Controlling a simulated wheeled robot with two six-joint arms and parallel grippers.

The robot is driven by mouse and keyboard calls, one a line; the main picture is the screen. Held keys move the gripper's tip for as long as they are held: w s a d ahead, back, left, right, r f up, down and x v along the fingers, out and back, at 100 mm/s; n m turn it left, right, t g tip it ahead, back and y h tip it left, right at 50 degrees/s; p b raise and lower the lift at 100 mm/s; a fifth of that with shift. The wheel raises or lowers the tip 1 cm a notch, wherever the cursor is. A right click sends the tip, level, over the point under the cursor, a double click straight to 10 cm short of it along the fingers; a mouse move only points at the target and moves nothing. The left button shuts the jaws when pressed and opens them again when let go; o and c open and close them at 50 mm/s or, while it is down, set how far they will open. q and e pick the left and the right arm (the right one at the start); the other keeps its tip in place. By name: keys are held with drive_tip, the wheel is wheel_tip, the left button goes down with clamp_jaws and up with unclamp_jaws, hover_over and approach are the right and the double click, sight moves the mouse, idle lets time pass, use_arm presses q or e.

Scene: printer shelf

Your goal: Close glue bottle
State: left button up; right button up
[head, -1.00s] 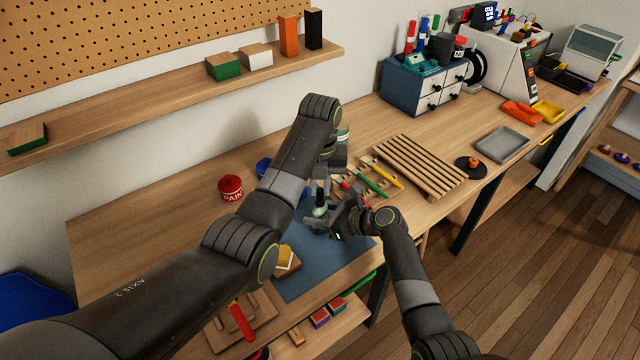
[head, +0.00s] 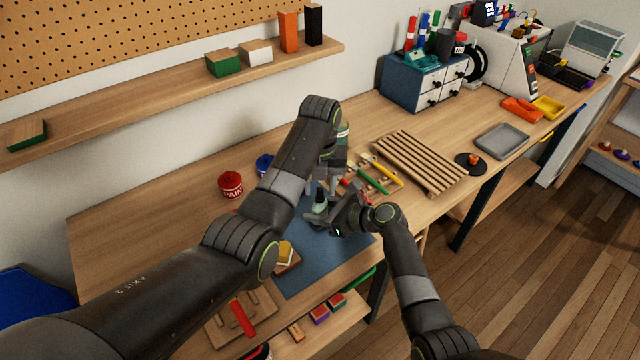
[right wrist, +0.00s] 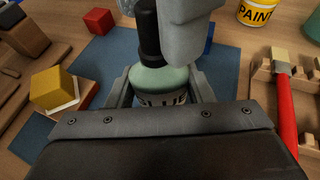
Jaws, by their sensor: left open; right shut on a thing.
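The pale green glue bottle (right wrist: 160,80) stands upright with a black cap (right wrist: 148,36) on its top in the right wrist view; it shows small in the head view (head: 320,206). My right gripper (right wrist: 162,92) is shut on the bottle body, one finger on each side; it also shows in the head view (head: 322,217). My left gripper (head: 321,187) is above the bottle, open, its fingers apart on either side of the cap. One pale left finger hides part of the cap's right side in the right wrist view. How tightly the cap sits cannot be told.
A blue mat (head: 298,270) lies under the bottle. A red paint can (head: 231,185) stands at the left, and a yellow block (right wrist: 53,88) sits near the mat's edge. A rack with tools (head: 372,178) and a slatted wooden rack (head: 420,165) are to the right.

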use_arm(q)
wheel_tip(320, 180, up, 8)
drive_tip(key=shift+f, duration=0.25)
use_arm(e)
drive_tip(key=o, duration=1.4)
drive_tip(key=shift+o, duration=0.2)
use_arm(q)
drive_tip(key=shift+f, duration=0.25)
use_arm(e)
drive_tip(key=v, duration=1.7)
drive_tip(key=shift+d+r, duration=0.2)
